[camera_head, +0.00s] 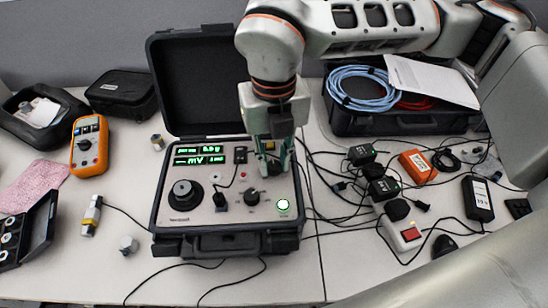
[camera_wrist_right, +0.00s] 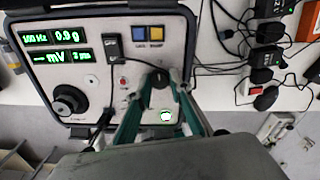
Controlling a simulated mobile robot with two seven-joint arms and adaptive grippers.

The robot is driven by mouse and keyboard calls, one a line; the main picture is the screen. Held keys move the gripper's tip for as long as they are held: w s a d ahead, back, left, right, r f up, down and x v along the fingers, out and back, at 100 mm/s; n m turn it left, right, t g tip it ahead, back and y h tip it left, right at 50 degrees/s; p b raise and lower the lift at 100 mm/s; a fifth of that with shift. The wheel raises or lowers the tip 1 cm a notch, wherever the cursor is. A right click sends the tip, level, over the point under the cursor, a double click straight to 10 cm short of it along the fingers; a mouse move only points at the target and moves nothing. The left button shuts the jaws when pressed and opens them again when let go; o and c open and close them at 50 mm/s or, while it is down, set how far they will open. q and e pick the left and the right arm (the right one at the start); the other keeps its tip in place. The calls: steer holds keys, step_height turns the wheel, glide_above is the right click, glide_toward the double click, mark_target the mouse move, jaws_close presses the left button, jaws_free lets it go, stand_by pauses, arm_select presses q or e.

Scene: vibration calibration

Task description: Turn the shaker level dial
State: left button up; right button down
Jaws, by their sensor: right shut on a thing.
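An open black case holds a grey control panel (camera_head: 200,218) with green-lit displays (camera_head: 197,155). My right gripper (camera_head: 271,162) comes down over the panel's upper right, its green fingers shut on a small dark dial (camera_wrist_right: 158,76), seen between the fingertips in the right wrist view. The fingers hide its sides. Another black knob with a scale (camera_head: 252,196) sits lower on the panel, clear of the fingers. A large black round part (camera_head: 184,194) is at the panel's left. Labels are too small to read. My left gripper is not in view.
A green-lit button (camera_head: 283,204) is at the panel's lower right. Right of the case are cables, black adapters (camera_head: 382,188), an orange box (camera_head: 418,166) and a power strip (camera_head: 403,232). An orange multimeter (camera_head: 89,145) lies left. The case lid (camera_head: 198,80) stands upright behind.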

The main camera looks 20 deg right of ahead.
steer(key=n, duration=0.7)
steer(key=shift+r, duration=0.1)
steer(key=n, duration=0.6)
steer(key=n+p, duration=0.1)
steer(key=n, duration=0.4)
steer(key=shift+n, duration=0.4)
steer(key=n, duration=0.5)
steer(key=shift+w+n+p, duration=0.1)
steer(key=shift+n+p, duration=0.2)
steer(key=shift+n, duration=0.1)
steer(key=c, duration=1.8)
jaws_free()
